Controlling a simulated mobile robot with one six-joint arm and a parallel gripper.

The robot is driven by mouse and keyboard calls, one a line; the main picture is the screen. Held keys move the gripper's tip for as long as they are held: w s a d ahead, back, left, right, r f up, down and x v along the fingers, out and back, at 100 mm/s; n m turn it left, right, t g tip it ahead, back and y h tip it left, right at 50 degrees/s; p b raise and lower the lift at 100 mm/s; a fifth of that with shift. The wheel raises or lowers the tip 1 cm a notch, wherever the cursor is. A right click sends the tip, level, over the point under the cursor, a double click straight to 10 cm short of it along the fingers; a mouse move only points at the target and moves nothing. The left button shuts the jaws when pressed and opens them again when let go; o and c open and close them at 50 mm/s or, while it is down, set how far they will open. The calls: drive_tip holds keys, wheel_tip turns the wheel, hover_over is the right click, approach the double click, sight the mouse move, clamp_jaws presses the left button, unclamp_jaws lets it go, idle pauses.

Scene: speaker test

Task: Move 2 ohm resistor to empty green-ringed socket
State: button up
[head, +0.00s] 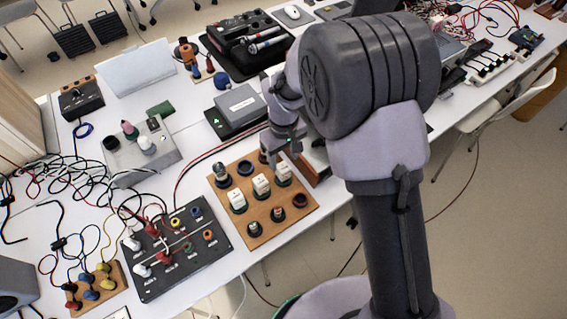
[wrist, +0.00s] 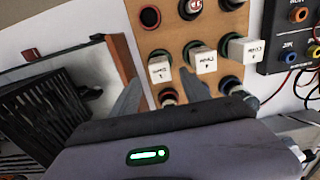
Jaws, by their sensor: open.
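A wooden socket board (head: 226,217) carries three white resistor blocks in a diagonal row. The nearest to my gripper is the right-hand block (head: 283,171), also in the wrist view (wrist: 159,69). The middle block (wrist: 204,62) and the outer block (wrist: 243,50) stand beside it. Their labels are too small to read surely, so I cannot tell which is 2 ohm. My gripper (head: 285,146) is open above the board's back right edge. In the wrist view the fingers flank the nearest block, apparently without gripping it. A socket (wrist: 167,97) near the gripper is partly hidden; its ring colour is unclear.
An empty red-ringed socket (head: 300,200) is at the board's right corner. Small plugs fill some other sockets. A black panel (head: 180,275) with cables lies left of the board. A grey box (head: 238,104) stands behind, and a dark slotted unit (wrist: 50,110) lies beside the board.

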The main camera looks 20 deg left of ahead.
sight(284, 167)
drive_tip(key=s+d+r+m+t+y+p, duration=0.15)
drive_tip(key=d+r, duration=0.25)
drive_tip(key=r, duration=0.5)
drive_tip(key=w+d+r+m, duration=0.1)
drive_tip(key=d+r+m, duration=0.3)
drive_tip(key=r, duration=0.6)
drive_tip(key=s+d+r+m+t, duration=0.2)
drive_tip(key=s+d+r+m, duration=0.2)
drive_tip(key=s+d, duration=0.3)
drive_tip(key=s+d+r+m+t, duration=0.2)
drive_tip(key=s+d+r+m, duration=0.3)
drive_tip(key=s, duration=0.5)
drive_tip(key=d, duration=0.2)
drive_tip(key=shift+d+r, duration=0.25)
drive_tip(key=shift+d, duration=0.1)
